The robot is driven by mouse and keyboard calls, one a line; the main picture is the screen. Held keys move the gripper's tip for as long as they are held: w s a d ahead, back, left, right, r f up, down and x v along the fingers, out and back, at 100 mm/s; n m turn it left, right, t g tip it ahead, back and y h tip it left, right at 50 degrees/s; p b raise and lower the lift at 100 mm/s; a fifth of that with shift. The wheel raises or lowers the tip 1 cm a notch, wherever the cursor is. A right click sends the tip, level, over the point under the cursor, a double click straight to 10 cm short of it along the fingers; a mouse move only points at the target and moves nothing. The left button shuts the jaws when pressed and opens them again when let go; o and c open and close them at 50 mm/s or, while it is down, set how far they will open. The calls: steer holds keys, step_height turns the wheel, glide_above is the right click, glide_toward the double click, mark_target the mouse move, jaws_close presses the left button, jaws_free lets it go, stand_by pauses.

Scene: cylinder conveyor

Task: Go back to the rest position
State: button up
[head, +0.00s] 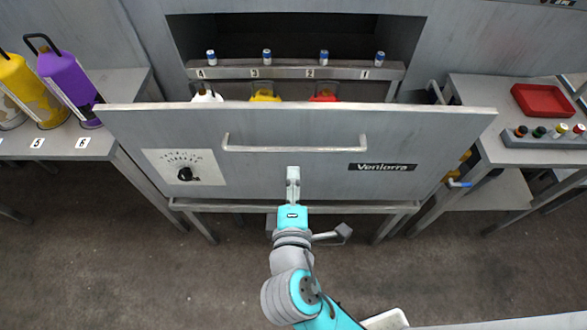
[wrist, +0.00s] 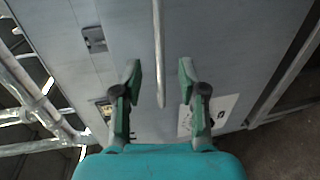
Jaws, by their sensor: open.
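My gripper (head: 292,178) is in front of the grey machine panel (head: 290,120), a little below its long handle (head: 295,149) in the head view. In the wrist view my gripper (wrist: 159,75) is open, its two green fingers apart with nothing gripped. The handle bar (wrist: 158,45) appears in the gap between the fingers, beyond them. My arm reaches forward from the bottom of the head view, and I cannot tell how far the fingertips are from the panel.
The panel carries a dial (head: 185,173). Behind it show the tops of a white, a yellow (head: 265,95) and a red cylinder (head: 324,95). A purple cylinder (head: 66,85) stands on the left table. A red tray (head: 542,101) lies on the right table. Floor in front is open.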

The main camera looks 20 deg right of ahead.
steer(key=shift+s+a+r, duration=0.15)
steer(key=shift+s, duration=0.35)
steer(key=s+d+f+m+g+y, duration=0.1)
steer(key=s+d+f+m+y, duration=0.35)
steer(key=s+f, duration=0.75)
steer(key=s+d+r+m, duration=0.2)
steer(key=s+m, duration=0.3)
steer(key=s, duration=0.3)
steer(key=s+d+r+m, duration=0.2)
steer(key=s+m, duration=0.3)
steer(key=s, duration=0.2)
steer(key=shift+s+d+r+t, duration=0.15)
steer(key=shift+s+t, duration=0.2)
steer(key=shift+t, duration=0.05)
